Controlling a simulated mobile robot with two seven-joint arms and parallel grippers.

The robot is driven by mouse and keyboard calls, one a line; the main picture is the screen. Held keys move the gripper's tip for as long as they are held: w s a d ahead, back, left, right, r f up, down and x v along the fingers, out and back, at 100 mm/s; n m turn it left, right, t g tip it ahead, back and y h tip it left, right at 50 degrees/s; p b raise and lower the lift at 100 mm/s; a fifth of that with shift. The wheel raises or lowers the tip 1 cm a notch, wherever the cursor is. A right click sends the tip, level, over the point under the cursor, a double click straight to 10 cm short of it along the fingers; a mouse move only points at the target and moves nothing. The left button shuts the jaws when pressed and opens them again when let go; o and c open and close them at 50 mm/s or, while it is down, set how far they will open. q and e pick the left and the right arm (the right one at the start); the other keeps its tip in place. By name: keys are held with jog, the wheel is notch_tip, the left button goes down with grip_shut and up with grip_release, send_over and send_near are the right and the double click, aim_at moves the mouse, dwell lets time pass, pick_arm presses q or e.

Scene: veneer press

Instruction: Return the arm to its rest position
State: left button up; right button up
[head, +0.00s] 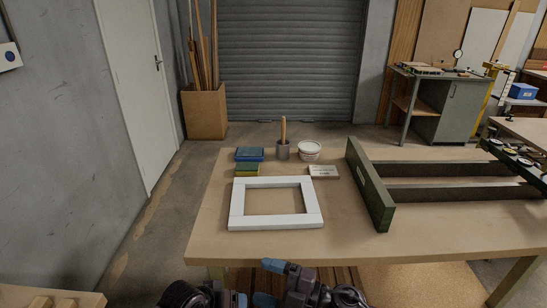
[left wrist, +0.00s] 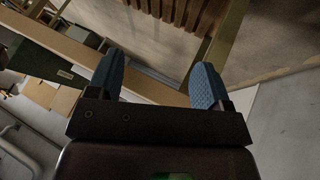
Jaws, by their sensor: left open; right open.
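My right gripper (head: 270,283) is at the bottom edge of the head view, in front of the table's near edge. Its two blue fingertips point left and are apart, with nothing between them. My left arm shows as dark parts at the bottom of the head view, left of the right gripper; its fingers are not clear there. In the left wrist view my left gripper (left wrist: 155,82) has its two blue fingers wide apart and empty. Neither gripper touches anything that I can see.
A wooden surface (head: 40,299) stands at lower left.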

jog(key=s+d+f+m+t+h, duration=0.3)
jog(key=d+f+m+t+h, duration=0.2)
jog(key=d+m+h, duration=0.45)
jog(key=s+d+f+m+t+h, duration=0.2)
jog(key=d+f+m+t+h, duration=0.35)
jog(key=d+m, duration=0.7)
pick_arm(q)
jog(key=s+a+f+t+y, duration=0.2)
jog(key=s+a+t+y, duration=0.3)
jog(key=s+a, duration=1.1)
jog(key=shift+s+t, duration=0.35)
jog(key=shift+t, duration=0.25)
pick_arm(e)
jog(key=s+d+f+m+g+h, duration=0.3)
jog(key=s+d+f+g, duration=0.1)
jog(key=s+d, duration=0.3)
jog(key=shift+s+f, duration=0.5)
jog(key=shift+s, duration=0.4)
